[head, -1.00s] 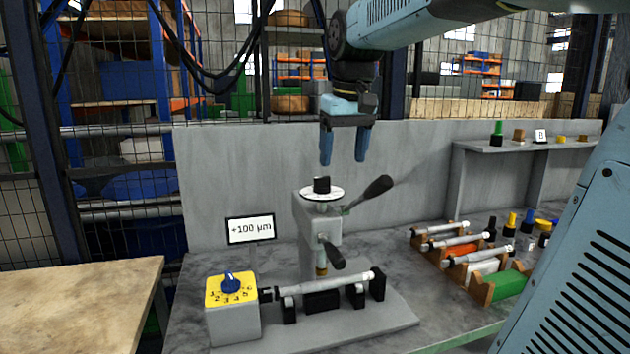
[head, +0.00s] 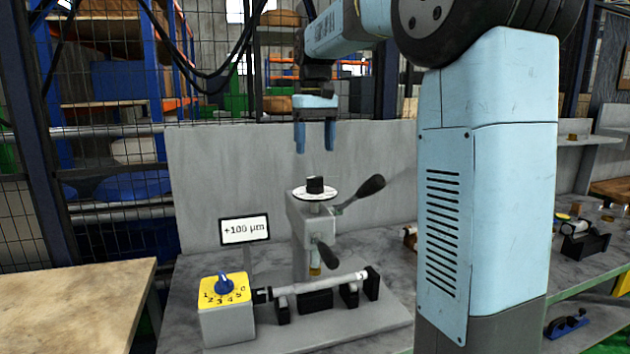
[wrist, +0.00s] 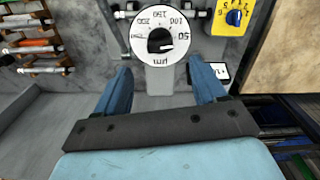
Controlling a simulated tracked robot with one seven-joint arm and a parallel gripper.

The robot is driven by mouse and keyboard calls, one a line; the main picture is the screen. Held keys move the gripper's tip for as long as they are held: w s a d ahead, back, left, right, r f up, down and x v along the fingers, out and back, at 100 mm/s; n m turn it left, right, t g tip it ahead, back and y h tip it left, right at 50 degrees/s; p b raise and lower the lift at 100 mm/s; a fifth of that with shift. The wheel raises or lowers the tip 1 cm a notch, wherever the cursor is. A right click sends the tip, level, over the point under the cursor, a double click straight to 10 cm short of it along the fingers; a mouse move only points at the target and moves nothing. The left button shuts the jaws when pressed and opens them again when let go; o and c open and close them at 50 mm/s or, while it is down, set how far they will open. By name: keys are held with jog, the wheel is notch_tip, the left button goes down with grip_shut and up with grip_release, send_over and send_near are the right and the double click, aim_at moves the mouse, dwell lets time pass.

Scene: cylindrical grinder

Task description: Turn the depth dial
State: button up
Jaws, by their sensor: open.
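The depth dial (head: 316,193) is a white disc with a black knob on top of the grey grinder column (head: 312,226). In the wrist view the dial (wrist: 148,22) shows printed numbers such as 50, 100, 150 and 200, and "µm". My gripper (head: 315,151) is open and empty, pointing down above the dial and apart from it. In the wrist view its blue fingers (wrist: 161,68) stand apart, with the dial beyond their tips. A small display (head: 244,230) reads "+100 µm".
A yellow numbered box with a blue knob (head: 223,287) stands front left. A cylindrical workpiece (head: 320,284) lies on black supports. A black-handled lever (head: 363,189) rises right of the dial, with another handle (head: 326,257) below. A grey wall (head: 220,170) stands behind.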

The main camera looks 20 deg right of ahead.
aim_at(315, 177)
notch_tip(315, 177, down, 10)
jog(key=shift+r, duration=0.15)
dwell(0.4)
jog(key=c, duration=1)
jog(key=shift+n, duration=0.3)
jog(key=n, duration=0.3)
jog(key=shift+n, duration=2.1)
jog(key=shift+r, duration=0.1)
